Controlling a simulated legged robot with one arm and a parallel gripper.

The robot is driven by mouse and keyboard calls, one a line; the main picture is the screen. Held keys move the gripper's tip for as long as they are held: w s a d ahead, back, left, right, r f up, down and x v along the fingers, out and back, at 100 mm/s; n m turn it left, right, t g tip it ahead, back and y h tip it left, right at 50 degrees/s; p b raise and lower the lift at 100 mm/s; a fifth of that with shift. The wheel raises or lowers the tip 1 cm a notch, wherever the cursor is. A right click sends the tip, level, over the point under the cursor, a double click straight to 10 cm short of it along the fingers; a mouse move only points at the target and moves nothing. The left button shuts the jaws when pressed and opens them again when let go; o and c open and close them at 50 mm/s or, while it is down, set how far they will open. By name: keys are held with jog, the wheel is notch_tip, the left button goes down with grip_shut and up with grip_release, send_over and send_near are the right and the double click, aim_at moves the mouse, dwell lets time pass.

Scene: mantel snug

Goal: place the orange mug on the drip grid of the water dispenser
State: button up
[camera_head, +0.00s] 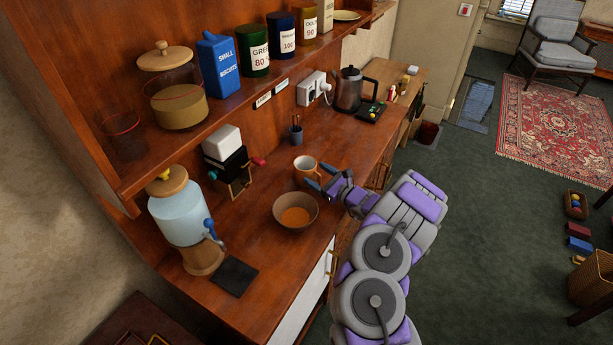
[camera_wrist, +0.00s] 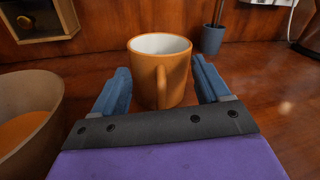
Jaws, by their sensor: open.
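The orange mug (camera_head: 304,168) stands upright on the wooden counter, with a pale inside. In the wrist view the mug (camera_wrist: 176,75) is just beyond and between my open fingertips, its handle facing me. My gripper (camera_head: 321,178) is open at the counter's front side, its blue fingers on either side of the mug's near part; it also shows in the wrist view (camera_wrist: 158,90). I cannot tell whether a finger touches the mug. The water dispenser (camera_head: 182,212) stands at the left, with a blue tap. A dark flat pad (camera_head: 234,277), probably the drip grid, lies before it on the counter.
A brown bowl (camera_head: 283,219) with orange contents stands between mug and dispenser, close to my gripper; it also shows in the wrist view (camera_wrist: 50,92). A pen cup (camera_head: 296,136) and a black box (camera_head: 228,164) stand behind. A shelf (camera_head: 225,105) with canisters overhangs the counter's back.

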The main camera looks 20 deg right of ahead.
grip_shut()
dwell(0.6)
